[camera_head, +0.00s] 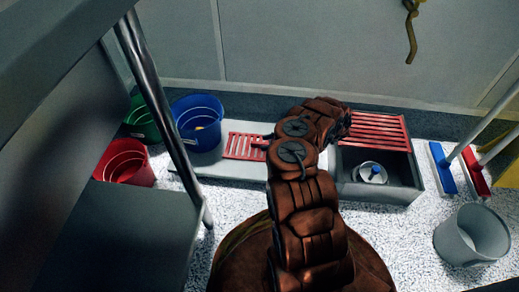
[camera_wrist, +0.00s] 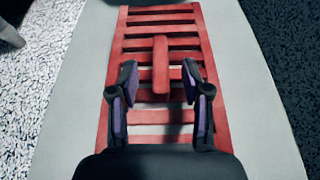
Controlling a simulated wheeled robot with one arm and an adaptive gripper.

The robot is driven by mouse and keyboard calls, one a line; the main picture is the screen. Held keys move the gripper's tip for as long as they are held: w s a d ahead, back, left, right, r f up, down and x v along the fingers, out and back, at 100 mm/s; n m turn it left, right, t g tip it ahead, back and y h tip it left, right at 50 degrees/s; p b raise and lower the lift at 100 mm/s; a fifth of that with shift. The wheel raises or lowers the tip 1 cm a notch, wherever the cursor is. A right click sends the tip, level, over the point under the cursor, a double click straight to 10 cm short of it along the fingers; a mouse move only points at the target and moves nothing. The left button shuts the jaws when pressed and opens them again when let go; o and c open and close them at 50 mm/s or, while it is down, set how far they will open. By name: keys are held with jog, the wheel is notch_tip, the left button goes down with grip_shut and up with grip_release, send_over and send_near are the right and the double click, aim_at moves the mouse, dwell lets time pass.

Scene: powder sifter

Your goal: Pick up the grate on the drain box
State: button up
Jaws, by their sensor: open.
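A red slatted grate (camera_head: 240,147) lies flat on the pale grey slab (camera_head: 210,167) left of the open drain box (camera_head: 405,191). It fills the middle of the wrist view (camera_wrist: 160,117), with a raised red handle bar (camera_wrist: 160,62) across its slats. My gripper (camera_wrist: 160,77) is open above this grate, one finger on each side of the handle bar, with gaps on both sides. In the head view my arm hides most of the gripper. A second red grate (camera_head: 376,131) covers the back part of the drain box.
A metal drain fitting (camera_head: 371,177) sits inside the open box. Blue (camera_head: 193,128), green (camera_head: 143,122) and red (camera_head: 124,167) buckets stand left, a grey bucket (camera_head: 472,235) at the right front. Brushes with a blue head (camera_head: 442,169) and red head (camera_head: 475,171) stand right of the box.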

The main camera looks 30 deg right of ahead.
aim_at(263, 143)
jog(key=b+x, duration=0.1)
jog(key=x, duration=0.2)
jog(key=shift+w+a+b, duration=0.15)
jog(key=shift+w+b, duration=0.05)
jog(key=shift+b, duration=0.1)
grip_shut()
dwell(0.3)
